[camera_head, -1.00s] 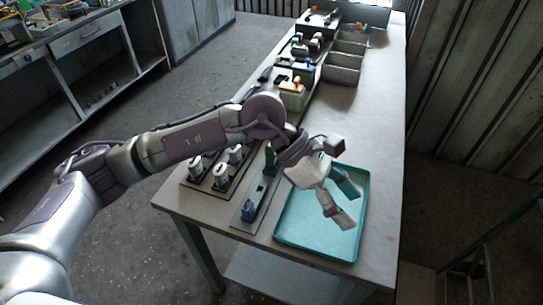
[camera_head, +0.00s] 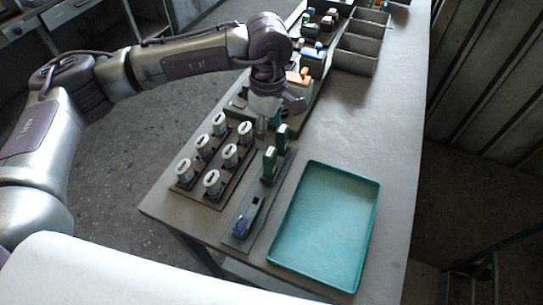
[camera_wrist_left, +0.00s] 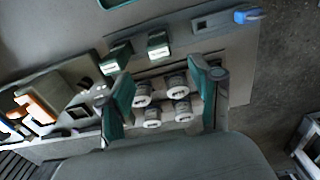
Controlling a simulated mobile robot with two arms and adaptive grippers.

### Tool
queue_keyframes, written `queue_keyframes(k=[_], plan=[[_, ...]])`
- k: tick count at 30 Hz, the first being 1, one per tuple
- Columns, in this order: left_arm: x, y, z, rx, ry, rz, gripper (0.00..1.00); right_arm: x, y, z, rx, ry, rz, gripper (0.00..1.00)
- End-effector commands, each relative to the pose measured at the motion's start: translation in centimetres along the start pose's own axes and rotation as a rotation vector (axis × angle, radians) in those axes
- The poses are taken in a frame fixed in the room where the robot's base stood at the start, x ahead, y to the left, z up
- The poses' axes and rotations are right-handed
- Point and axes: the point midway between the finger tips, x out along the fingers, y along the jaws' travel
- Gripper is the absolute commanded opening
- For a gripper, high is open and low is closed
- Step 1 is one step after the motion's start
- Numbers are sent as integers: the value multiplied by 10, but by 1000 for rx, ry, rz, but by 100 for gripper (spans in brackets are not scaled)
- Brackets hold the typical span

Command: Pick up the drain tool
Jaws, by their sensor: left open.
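I cannot tell for sure which item is the drain tool. A narrow dark rack (camera_head: 262,192) on the table holds two upright green-bodied tools with pale tops, a nearer one (camera_head: 269,165) and a farther one (camera_head: 282,138), and a blue item (camera_head: 241,226) at its near end. In the left wrist view the green tools (camera_wrist_left: 157,45) stand just beyond my fingers, and the blue item (camera_wrist_left: 247,15) is at the top right. My left gripper (camera_head: 279,113) is open and empty above the far end of the rack; in its wrist view the fingers (camera_wrist_left: 163,92) are spread wide.
Several white-topped cylinders (camera_head: 229,155) stand on a dark plate left of the rack. An empty teal tray (camera_head: 325,225) lies to its right. Behind stand a holder with an orange-topped item (camera_head: 298,76) and grey bins (camera_head: 357,52). The table's right side is clear.

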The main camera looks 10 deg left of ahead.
Motion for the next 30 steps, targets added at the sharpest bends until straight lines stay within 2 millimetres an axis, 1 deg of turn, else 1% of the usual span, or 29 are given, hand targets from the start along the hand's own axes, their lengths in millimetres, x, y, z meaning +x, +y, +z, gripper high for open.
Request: queue_keyframes(k=[1, 3, 5, 7, 10, 13, 15, 18, 20, 21, 24, 27, 30], plan=[[8, -1, 0, -1, 0, -6, 65, -8, -2, 12, 0, -19, -3, 66], [23, -1, 0, -1, 0, -5, 65, -13, -4, 26, 0, -40, -6, 66], [33, -1, 0, 0, -1, -4, 65, -17, -6, 34, 0, -53, -7, 66], [44, 0, 0, -2, -2, -3, 65, -20, -6, 38, 0, -59, -8, 66], [54, 0, 1, -1, -2, -1, 65, -21, -6, 34, 0, -53, -7, 66], [59, 0, 1, -1, -2, -1, 65, -22, -3, 19, 0, -33, -4, 66], [64, 0, 1, -1, -1, -3, 65, -29, -1, 7, 0, -14, -2, 66], [78, 0, 3, 0, -2, -5, 65, -42, 0, -4, 0, 0, -1, 66], [87, 0, 4, 0, -2, -4, 65, -48, 0, -4, 0, 0, -1, 66], [95, 0, 3, -2, -2, -3, 65, -48, 0, -3, 0, -2, -1, 66], [106, 1, 3, -1, -3, -2, 65, -51, 0, 2, -1, -10, -2, 66], [110, 1, 3, 1, -4, 1, 65, -51, -1, 9, -1, -21, -3, 66], [111, 1, 3, 1, -4, 1, 65, -51, -1, 15, -1, -30, -3, 66]])
